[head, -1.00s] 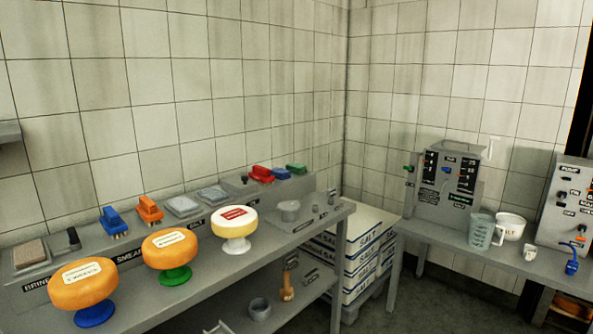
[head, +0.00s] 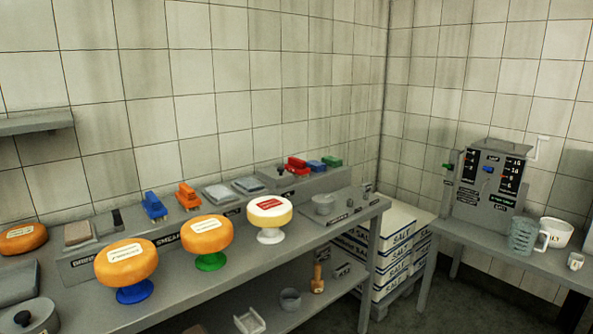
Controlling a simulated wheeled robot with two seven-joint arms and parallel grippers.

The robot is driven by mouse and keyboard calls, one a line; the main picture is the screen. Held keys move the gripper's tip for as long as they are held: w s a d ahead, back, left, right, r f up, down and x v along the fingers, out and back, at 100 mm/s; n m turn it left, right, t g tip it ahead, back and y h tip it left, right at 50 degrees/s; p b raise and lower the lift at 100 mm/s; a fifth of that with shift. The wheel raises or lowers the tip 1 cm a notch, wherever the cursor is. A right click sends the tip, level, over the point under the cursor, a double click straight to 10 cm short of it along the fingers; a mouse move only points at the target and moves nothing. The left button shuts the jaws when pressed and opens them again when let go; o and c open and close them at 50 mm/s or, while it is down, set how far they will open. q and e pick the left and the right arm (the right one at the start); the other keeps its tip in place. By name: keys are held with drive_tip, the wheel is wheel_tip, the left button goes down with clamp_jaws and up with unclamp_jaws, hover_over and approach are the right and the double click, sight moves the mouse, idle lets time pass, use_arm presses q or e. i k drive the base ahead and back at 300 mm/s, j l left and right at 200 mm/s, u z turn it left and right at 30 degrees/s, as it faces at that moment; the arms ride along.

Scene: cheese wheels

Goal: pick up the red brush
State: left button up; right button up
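The red brush (head: 297,165) lies on the raised back shelf of the long grey table, towards its right end. A blue brush (head: 316,166) and a green brush (head: 332,161) lie just to its right on the same ledge. Neither of my grippers shows in the head view.
Three cheese wheels on blue (head: 132,292), green (head: 210,262) and white (head: 270,236) stands line the grey table (head: 190,291). Another blue brush (head: 153,206) and an orange brush (head: 187,196) sit further left. Salt boxes (head: 385,262) stack beyond the table's right end. A second table (head: 490,246) stands right.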

sight(296, 167)
drive_tip(key=i+l+u, duration=0.15)
drive_tip(key=i+l, duration=0.65)
drive_tip(key=i, duration=0.1)
